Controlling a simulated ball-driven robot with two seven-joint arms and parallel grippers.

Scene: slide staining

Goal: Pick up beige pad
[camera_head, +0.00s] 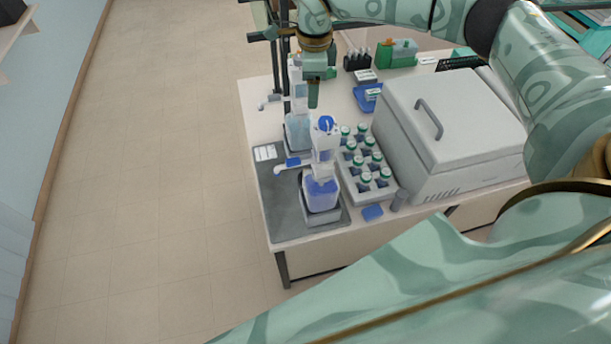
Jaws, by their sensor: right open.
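I cannot make out a beige pad in this view; it may be hidden or too small to tell. My right gripper (313,98) hangs pointing down over the left part of the pale bench (262,108), behind the front dispenser bottle. It is open, seen nearly edge-on, and nothing shows between its fingers. My left gripper is not in view.
A bottle of blue liquid (321,194) stands on a dark mat (281,222), with another bottle (297,132) behind. A rack of green-capped vials (357,187) and a large grey lidded box (450,135) stand to the right. Open floor lies left.

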